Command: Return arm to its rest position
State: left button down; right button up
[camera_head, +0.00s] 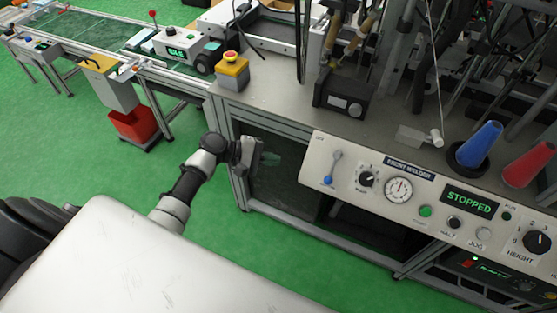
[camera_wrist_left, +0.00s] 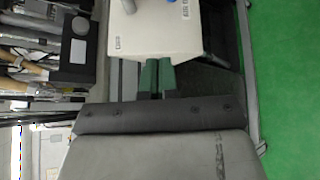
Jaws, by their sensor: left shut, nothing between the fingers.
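My left gripper (camera_head: 254,160) is shut and empty. In the head view it hangs in front of the machine's dark lower panel, left of the front welder control panel (camera_head: 410,190). My left arm is bent at the elbow, over the green floor. In the left wrist view, the two green fingertips (camera_wrist_left: 157,76) lie close together with nothing between them. The end of the white control panel (camera_wrist_left: 160,30) shows beyond them; I cannot tell the exact gap. My right arm and gripper are in neither view.
The control panel reads STOPPED and sticks out from the machine bench (camera_head: 275,105). A yellow emergency-stop box (camera_head: 232,74) stands on the bench corner. A conveyor (camera_head: 105,40) and a red bin (camera_head: 135,124) are at the left. Green floor (camera_head: 60,150) is open at the left.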

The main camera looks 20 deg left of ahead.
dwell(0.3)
pick_arm(q)
jog(key=s+a+f+m+g+y, duration=0.1)
jog(key=s+f+y, duration=0.2)
jog(key=s+f, duration=0.45)
jog(key=s+f+m+g+y, duration=0.1)
jog(key=s+f+y, duration=0.25)
jog(key=f, duration=0.75)
jog(key=s+a+f+m+g+y, duration=0.1)
jog(key=s+f+y, duration=0.1)
jog(key=s+f, duration=0.55)
jog(key=s+d+f+m+g+y, duration=0.1)
jog(key=s+f+m, duration=0.5)
jog(key=s, duration=0.6)
jog(key=s+d+f+m+g+y, duration=0.1)
jog(key=s+f+m+y, duration=0.2)
jog(key=s, duration=0.9)
notch_tip(320, 180, down, 4)
jog(key=m, duration=0.3)
jog(key=shift+s+g, duration=0.3)
jog(key=shift+s, duration=0.1)
jog(key=c, duration=1.8)
grip_release()
jog(key=shift+w+r, duration=0.1)
jog(key=shift+r, duration=0.05)
jog(key=shift+c, duration=0.2)
